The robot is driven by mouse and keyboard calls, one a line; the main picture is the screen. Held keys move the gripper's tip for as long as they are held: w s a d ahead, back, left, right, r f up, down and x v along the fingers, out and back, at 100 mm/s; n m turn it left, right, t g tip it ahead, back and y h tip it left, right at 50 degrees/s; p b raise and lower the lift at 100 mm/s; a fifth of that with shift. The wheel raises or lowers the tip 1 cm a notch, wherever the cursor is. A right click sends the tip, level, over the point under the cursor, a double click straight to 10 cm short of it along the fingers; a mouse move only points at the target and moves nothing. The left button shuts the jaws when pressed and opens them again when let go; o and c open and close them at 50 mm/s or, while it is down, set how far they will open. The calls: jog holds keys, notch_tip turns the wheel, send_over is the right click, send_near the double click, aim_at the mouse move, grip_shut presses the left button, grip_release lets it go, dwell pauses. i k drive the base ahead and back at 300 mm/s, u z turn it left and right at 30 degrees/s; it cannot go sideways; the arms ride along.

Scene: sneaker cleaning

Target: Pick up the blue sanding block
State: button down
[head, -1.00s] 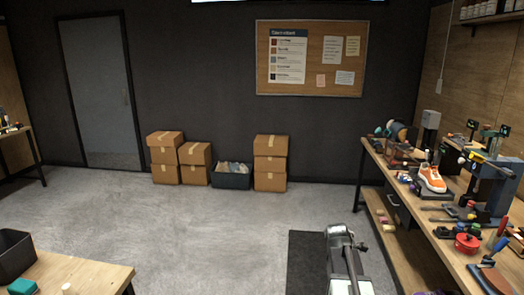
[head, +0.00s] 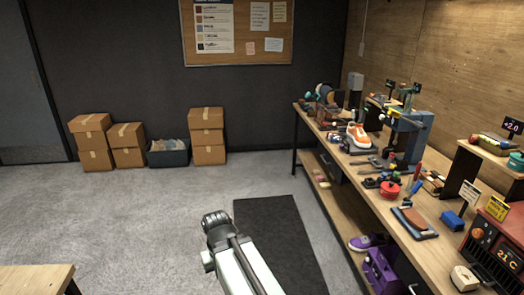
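A small blue block (head: 452,220), which looks like the sanding block, lies on the wooden workbench (head: 398,262) at the right in the head view. It lies just left of a dark red box with a "21 C" display and right of a brown and dark flat item. Part of my own arm shows at the lower middle, over the floor and well left of the block. No gripper fingers can be made out.
The red display box (head: 490,250) stands close to the blue block. A purple sneaker (head: 367,242) sits on the lower shelf. The dark floor mat (head: 275,235) is clear.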

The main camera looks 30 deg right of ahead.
aim_at(454, 223)
jog(key=z, duration=2.5)
